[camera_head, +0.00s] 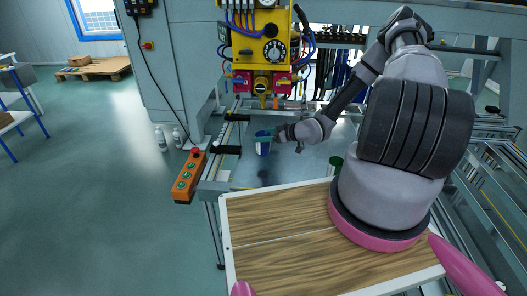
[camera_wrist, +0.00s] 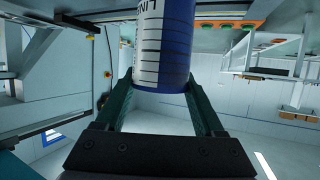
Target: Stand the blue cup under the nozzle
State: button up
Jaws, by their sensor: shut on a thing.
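The blue cup (camera_head: 263,147) is upright in the head view, above the grey metal table, with a dark shadow on the surface below and apart from it. In the wrist view the cup (camera_wrist: 165,50) shows a white label with scale marks. My gripper (camera_head: 273,138) reaches in from the right and is shut on the cup. Its two dark green fingers (camera_wrist: 160,84) lie on either side of the cup in the wrist view. The nozzle (camera_head: 262,89) is on the yellow machine, farther back and higher than the cup.
An orange button box (camera_head: 187,177) sits at the table's left edge. A dark green round thing (camera_head: 335,161) stands to the right, partly hidden by my arm. A wooden-topped board (camera_head: 275,225) is in front. Small bottles (camera_head: 161,139) stand at left. Grey surface around the cup looks clear.

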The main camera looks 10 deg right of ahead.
aim_at(268, 147)
jog(key=shift+f, duration=2.85)
jog(key=shift+f, duration=0.15)
